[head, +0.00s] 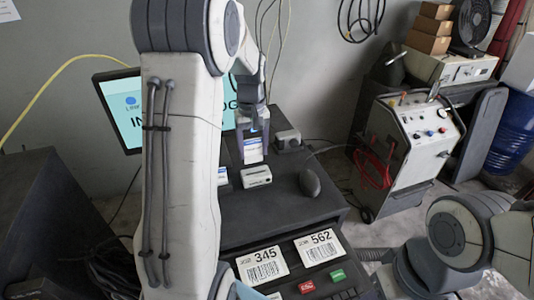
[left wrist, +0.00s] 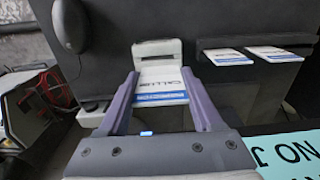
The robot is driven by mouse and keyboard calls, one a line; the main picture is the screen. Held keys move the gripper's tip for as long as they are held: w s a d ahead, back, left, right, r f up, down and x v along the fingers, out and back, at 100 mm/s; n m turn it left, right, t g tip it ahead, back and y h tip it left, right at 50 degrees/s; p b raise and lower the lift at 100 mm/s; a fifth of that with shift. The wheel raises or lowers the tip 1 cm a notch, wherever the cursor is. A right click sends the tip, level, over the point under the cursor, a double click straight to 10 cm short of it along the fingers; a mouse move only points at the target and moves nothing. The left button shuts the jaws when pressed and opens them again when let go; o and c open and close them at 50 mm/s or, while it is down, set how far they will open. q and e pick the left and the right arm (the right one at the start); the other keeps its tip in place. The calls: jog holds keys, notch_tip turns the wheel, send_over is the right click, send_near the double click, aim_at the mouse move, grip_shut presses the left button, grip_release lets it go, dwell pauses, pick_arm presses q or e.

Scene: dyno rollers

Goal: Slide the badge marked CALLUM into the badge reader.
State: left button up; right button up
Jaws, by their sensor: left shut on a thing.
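My left gripper (head: 254,128) is shut on a white and blue badge (head: 252,151), held above the dark desk. In the left wrist view the badge (left wrist: 162,86), printed CALLUM, sits between the purple-grey fingers of my left gripper (left wrist: 160,98). The small pale badge reader (head: 257,177) stands on the desk just below the badge in the head view. In the left wrist view the reader (left wrist: 157,47) shows its dark slot just beyond the badge's far edge. I cannot tell whether badge and reader touch. My right gripper is out of view.
Two other badges (left wrist: 229,57) (left wrist: 272,53) lie on a dark holder beside the reader. A dark mouse (head: 310,182) is to its right, and a small grey box (head: 287,139) behind. A lit monitor (head: 115,108) stands behind my left arm. Number cards (head: 262,265) lie in front.

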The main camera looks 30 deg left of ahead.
aim_at(255, 157)
pick_arm(q)
jog(key=shift+w+d+f, duration=0.1)
jog(key=shift+w+f, duration=0.1)
jog(key=shift+f, duration=0.1)
jog(key=shift+f+b, duration=1.45)
jog(key=shift+b, duration=0.1)
jog(key=shift+p, duration=0.45)
dwell(0.6)
jog(key=shift+f+b, duration=1.05)
jog(key=shift+f, duration=0.5)
dwell(0.4)
jog(key=o, duration=1.2)
jog(key=shift+r, duration=0.2)
notch_tip(255, 157, up, 10)
jog(key=shift+r+b, duration=0.1)
jog(key=shift+b, duration=1.15)
